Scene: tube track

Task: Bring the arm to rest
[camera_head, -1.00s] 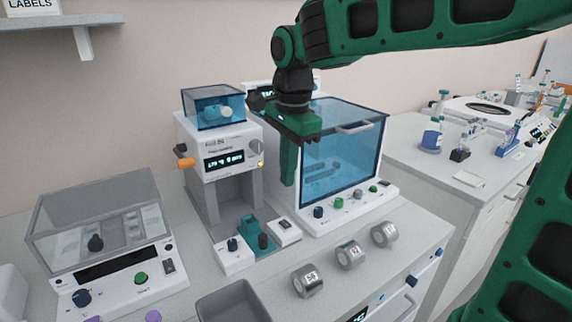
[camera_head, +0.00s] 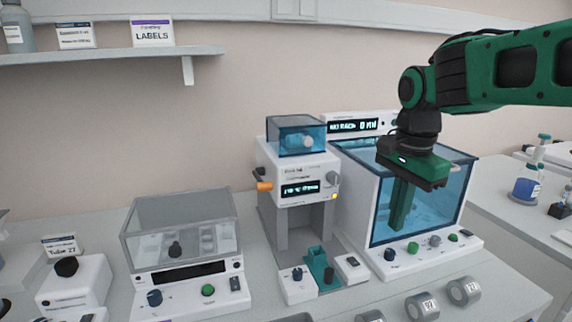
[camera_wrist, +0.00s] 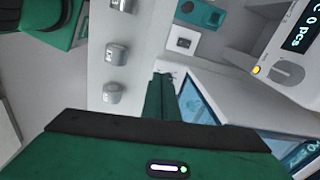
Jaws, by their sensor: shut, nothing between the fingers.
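My gripper (camera_head: 399,228) is green and points down in the head view, in front of the blue-tinted glass tank machine (camera_head: 455,212). Its fingers are together with nothing between them. The arm reaches in from the upper right. In the wrist view my gripper (camera_wrist: 161,76) shows its closed fingers above the bench front, beside the blue glass.
A white machine with a blue-lidded top (camera_head: 299,172) stands left of the tank. A clear-lidded device (camera_head: 181,228) stands farther left. Metal cylinders (camera_head: 422,305) lie along the bench front. A wall shelf (camera_head: 110,53) is at upper left. A second bench (camera_head: 503,183) is at right.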

